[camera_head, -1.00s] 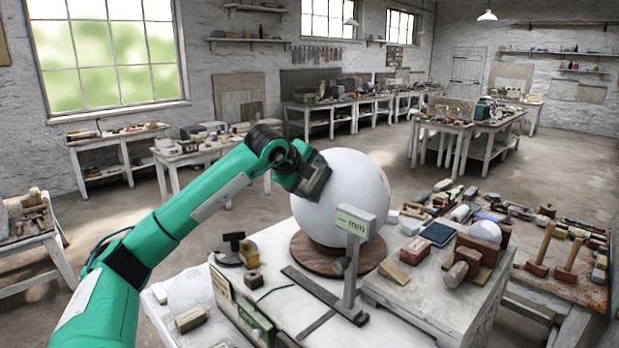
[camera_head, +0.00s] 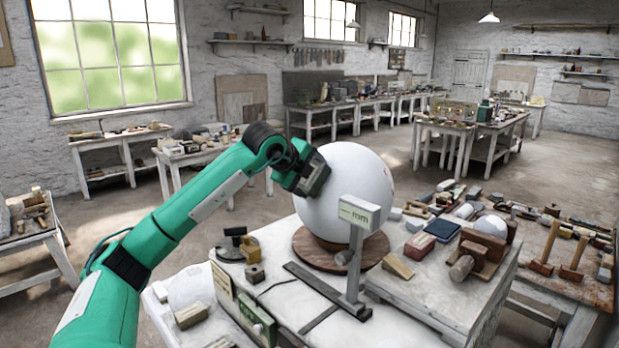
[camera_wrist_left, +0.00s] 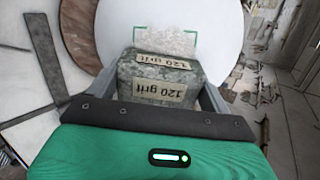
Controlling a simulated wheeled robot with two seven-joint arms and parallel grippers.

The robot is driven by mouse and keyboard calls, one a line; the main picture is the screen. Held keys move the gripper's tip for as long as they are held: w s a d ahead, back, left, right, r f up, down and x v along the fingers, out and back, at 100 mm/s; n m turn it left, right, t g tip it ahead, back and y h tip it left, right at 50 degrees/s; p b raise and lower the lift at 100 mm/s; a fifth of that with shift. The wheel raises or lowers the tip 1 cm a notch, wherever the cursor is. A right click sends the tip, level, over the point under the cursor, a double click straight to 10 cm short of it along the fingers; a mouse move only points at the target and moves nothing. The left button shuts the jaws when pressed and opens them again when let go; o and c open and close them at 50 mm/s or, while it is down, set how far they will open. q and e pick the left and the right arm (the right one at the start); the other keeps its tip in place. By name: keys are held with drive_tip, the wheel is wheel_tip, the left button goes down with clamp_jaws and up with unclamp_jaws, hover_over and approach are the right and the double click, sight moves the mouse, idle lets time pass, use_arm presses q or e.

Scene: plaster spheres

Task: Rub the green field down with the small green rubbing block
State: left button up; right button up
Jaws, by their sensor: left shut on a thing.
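My left gripper (camera_head: 315,178) is at the upper left side of the large white plaster sphere (camera_head: 350,200). In the left wrist view its fingers are shut on the green rubbing block (camera_wrist_left: 160,82), a speckled grey-green block with "120 grit" labels. The green field (camera_wrist_left: 167,42) is a rough, speckled pale patch with green corner marks on the sphere. The block's far edge is right at the patch and hides its near part; I cannot tell whether they touch. In the head view the gripper hides the field. My right gripper is not in view.
The sphere sits on a round wooden base (camera_head: 312,250) on a white worktable. A gauge post with an "mm" sign (camera_head: 358,214) stands close in front of the sphere. Blocks and a wooden wedge (camera_head: 397,267) lie to the right. A tool-covered bench (camera_head: 590,290) stands further right.

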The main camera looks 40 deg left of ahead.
sight(317, 161)
use_arm(q)
drive_tip(key=shift+w+d+r+p, duration=0.15)
drive_tip(key=shift+w+r+p, duration=0.45)
drive_tip(key=shift+r+p, duration=0.2)
drive_tip(key=shift+w+d+r+p, duration=0.1)
drive_tip(key=shift+w+r+p, duration=0.45)
drive_tip(key=shift+r+p, duration=0.25)
drive_tip(key=shift+s+f+b, duration=0.25)
drive_tip(key=shift+f+b, duration=0.45)
drive_tip(key=shift+b, duration=0.3)
drive_tip(key=shift+s+f+b, duration=0.3)
drive_tip(key=shift+s+b, duration=0.1)
drive_tip(key=shift+b, duration=0.15)
drive_tip(key=shift+s+a+f+b, duration=0.2)
drive_tip(key=shift+s+f+b, duration=0.55)
drive_tip(key=shift+b, duration=0.5)
drive_tip(key=shift+w+r+p, duration=0.25)
drive_tip(key=shift+r+p, duration=0.1)
drive_tip(key=shift+p, duration=0.1)
drive_tip(key=shift+w+d+r+p, duration=0.15)
drive_tip(key=shift+w+r+p, duration=0.5)
drive_tip(key=shift+r+p, duration=0.15)
drive_tip(key=shift+w+d+r+p, duration=0.1)
drive_tip(key=shift+w+r+p, duration=0.55)
drive_tip(key=shift+p, duration=0.2)
drive_tip(key=shift+f, duration=0.1)
drive_tip(key=shift+s, duration=0.1)
